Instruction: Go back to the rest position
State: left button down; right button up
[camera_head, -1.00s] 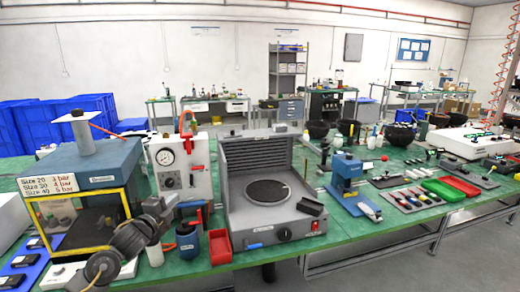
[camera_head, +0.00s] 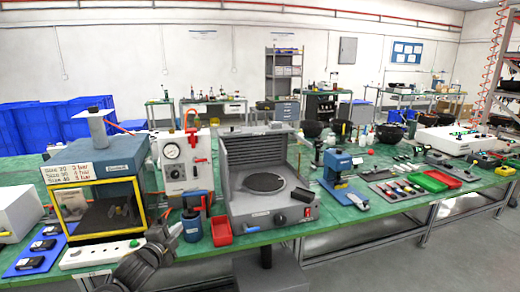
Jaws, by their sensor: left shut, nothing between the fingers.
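My left gripper (camera_head: 168,230) is low in the picture at the front edge of the green bench (camera_head: 262,237). Its dark grey arm comes in from the bottom left. The fingers look closed with nothing between them. It appears in front of the gap between the yellow-framed press (camera_head: 100,165) and the blue cup (camera_head: 192,226); whether it touches the bench top I cannot tell.
A grey machine with a round dark plate (camera_head: 264,182) stands mid-bench, with a red bin (camera_head: 221,230) to its left. A gauge box (camera_head: 183,160) stands behind. A white power strip (camera_head: 88,253) lies near the gripper. Floor at the lower right is clear.

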pick_arm(q)
jog(key=s+d+f+n+g+y, duration=0.1)
jog(key=s+d+f+n+g, duration=0.2)
jog(key=s+f, duration=0.7)
jog(key=s+f+n+g+y, duration=0.1)
jog(key=s+f+n+g, duration=0.2)
jog(key=s+f+n, duration=0.7)
jog(key=s+a+n+g+y, duration=0.1)
jog(key=s+n+g, duration=0.4)
jog(key=s, duration=2.2)
notch_tip(320, 180, down, 26)
jog(key=m+g, duration=0.3)
jog(key=s+a+f+g, duration=0.1)
jog(key=s+a+f, duration=0.2)
jog(key=s+f, duration=1.3)
jog(key=shift+s+f, duration=0.2)
jog(key=shift+s, duration=0.5)
